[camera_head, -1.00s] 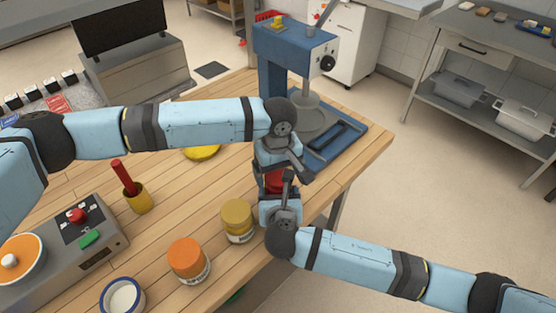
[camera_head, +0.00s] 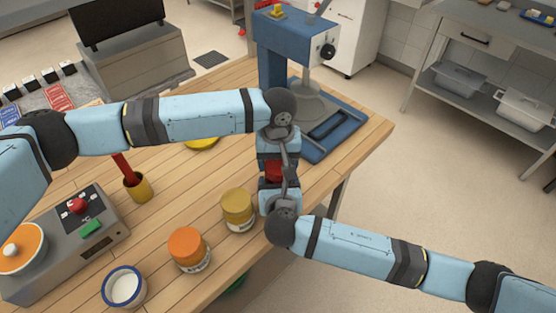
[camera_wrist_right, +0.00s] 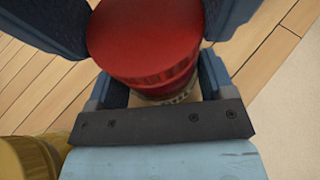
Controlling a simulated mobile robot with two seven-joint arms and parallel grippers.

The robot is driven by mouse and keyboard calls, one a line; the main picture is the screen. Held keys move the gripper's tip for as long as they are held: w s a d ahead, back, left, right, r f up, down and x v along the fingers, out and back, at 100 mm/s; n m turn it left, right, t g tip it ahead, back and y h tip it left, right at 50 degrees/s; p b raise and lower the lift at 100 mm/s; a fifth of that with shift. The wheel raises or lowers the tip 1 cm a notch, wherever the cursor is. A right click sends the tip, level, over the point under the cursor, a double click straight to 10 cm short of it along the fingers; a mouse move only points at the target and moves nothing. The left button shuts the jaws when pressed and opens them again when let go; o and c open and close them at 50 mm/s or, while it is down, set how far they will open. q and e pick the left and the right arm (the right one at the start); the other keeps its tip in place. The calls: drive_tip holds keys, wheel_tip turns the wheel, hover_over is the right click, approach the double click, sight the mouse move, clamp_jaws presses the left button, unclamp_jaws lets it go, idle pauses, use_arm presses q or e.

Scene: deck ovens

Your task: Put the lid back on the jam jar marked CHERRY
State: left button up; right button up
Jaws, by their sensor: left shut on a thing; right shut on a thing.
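A red lid (camera_head: 273,171) shows between my two grippers at the table's right edge. In the right wrist view the lid (camera_wrist_right: 148,35) sits over a jar (camera_wrist_right: 178,94). Only a strip of the jar's label shows, too little to read. My left gripper (camera_head: 276,163) points down from above and is shut on the red lid, with dark blue fingers on both sides of it. My right gripper (camera_head: 279,186) is shut on the jar below. Whether the lid is fully seated I cannot tell.
A jar with a yellow lid (camera_head: 237,205) and one with an orange lid (camera_head: 187,246) stand left of my right gripper. A white bowl with a blue rim (camera_head: 123,287) is at the front. A blue press (camera_head: 285,50) stands behind. A yellow cup (camera_head: 137,187) is at left.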

use_arm(q)
drive_tip(key=m, duration=0.2)
drive_tip(key=shift+m, duration=0.3)
drive_tip(key=o, duration=1)
drive_tip(key=shift+r, duration=0.1)
